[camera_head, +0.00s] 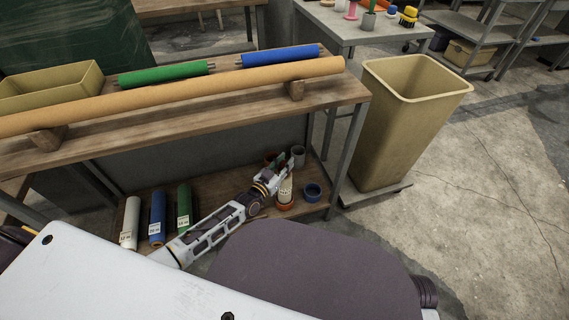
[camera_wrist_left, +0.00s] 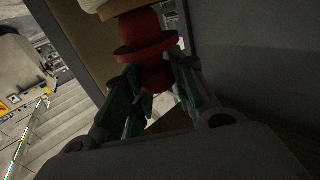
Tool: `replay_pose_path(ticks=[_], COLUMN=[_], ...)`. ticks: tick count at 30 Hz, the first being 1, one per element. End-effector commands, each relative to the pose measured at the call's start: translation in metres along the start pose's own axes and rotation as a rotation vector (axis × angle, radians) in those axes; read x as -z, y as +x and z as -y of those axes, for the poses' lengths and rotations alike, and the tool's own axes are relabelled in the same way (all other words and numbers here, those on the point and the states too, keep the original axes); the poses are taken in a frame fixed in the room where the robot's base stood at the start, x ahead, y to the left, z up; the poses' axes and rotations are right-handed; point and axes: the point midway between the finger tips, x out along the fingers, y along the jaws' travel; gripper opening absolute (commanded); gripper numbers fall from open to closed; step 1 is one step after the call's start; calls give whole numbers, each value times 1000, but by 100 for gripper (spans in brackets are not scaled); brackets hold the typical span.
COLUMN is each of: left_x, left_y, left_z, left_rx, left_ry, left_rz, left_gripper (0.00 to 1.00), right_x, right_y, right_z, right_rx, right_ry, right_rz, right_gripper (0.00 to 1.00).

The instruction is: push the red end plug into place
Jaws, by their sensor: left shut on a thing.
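My left gripper (camera_head: 283,161) reaches over the right part of the bench's lower shelf. In the left wrist view the gripper (camera_wrist_left: 152,98) is shut on the red end plug (camera_wrist_left: 144,36), with the dark fingers around its lower part. The plug has a wide flange above the fingers. A pale rounded piece (camera_wrist_left: 110,8) meets its top at the picture edge; I cannot tell whether the plug is inside it. In the head view the plug is mostly hidden by the gripper. My right gripper is not in view.
A long tan tube (camera_head: 200,91) lies on wooden supports on the bench, in front of green (camera_head: 165,73) and blue (camera_head: 281,56) rolls. A tan bin (camera_head: 405,125) stands right.

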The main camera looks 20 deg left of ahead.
Motion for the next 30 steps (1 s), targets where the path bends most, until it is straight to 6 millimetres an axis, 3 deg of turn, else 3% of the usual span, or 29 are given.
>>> replay_pose_path(ticks=[30], left_x=[-12], left_y=[0], left_z=[0], left_rx=[0], left_ry=[-1], left_rz=[-1], left_gripper=[3], right_x=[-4], right_y=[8], right_z=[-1], right_rx=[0], right_ry=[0], right_rz=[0], right_gripper=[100])
